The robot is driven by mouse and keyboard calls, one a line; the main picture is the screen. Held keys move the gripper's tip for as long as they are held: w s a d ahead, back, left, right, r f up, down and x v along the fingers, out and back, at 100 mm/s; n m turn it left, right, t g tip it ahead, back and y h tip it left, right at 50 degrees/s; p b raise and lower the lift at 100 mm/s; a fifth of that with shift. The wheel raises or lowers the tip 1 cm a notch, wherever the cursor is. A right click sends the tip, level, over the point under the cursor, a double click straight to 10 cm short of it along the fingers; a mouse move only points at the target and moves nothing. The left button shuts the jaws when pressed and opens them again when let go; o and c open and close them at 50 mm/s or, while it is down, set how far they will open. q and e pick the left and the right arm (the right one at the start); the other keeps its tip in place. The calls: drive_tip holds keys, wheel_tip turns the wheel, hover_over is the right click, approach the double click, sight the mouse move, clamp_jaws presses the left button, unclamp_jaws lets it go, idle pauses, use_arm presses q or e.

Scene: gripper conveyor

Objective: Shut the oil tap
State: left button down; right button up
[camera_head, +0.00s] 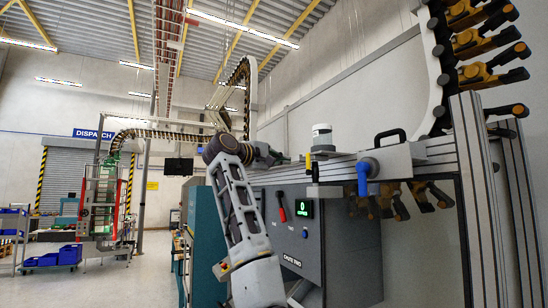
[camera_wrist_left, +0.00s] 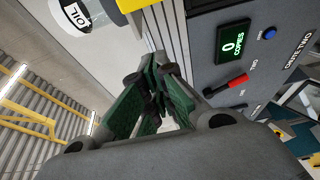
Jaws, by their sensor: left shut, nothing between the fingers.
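The oil reservoir (camera_head: 322,135) is a white cup standing on the grey rail. Its OIL label shows on the white cylinder (camera_wrist_left: 75,14) in the left wrist view. A yellow tap lever (camera_head: 308,162) hangs upright just left of the reservoir; a yellow part (camera_wrist_left: 132,5) shows at the top edge of the wrist view. My left gripper (camera_head: 284,159) is just left of the yellow lever, apart from it. In the wrist view my left gripper (camera_wrist_left: 150,78) has its green fingers shut and empty. My right gripper is out of view.
The grey control panel (camera_head: 340,240) below carries a red lever (camera_head: 281,206) and a green display (camera_head: 304,208) reading 0. Conveyor grippers (camera_head: 485,50) hang at the right.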

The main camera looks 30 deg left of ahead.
sight(308, 164)
use_arm(q)
drive_tip(key=shift+w+d+p, duration=0.4)
drive_tip(key=shift+d+p, duration=0.05)
drive_tip(key=shift+d, duration=0.25)
drive_tip(key=shift+w+d+p, duration=0.45)
drive_tip(key=shift+d, duration=0.3)
drive_tip(key=shift+w+d+p, duration=0.4)
drive_tip(key=shift+d+p, duration=0.05)
drive_tip(key=shift+d, duration=0.25)
drive_tip(key=shift+m, duration=0.3)
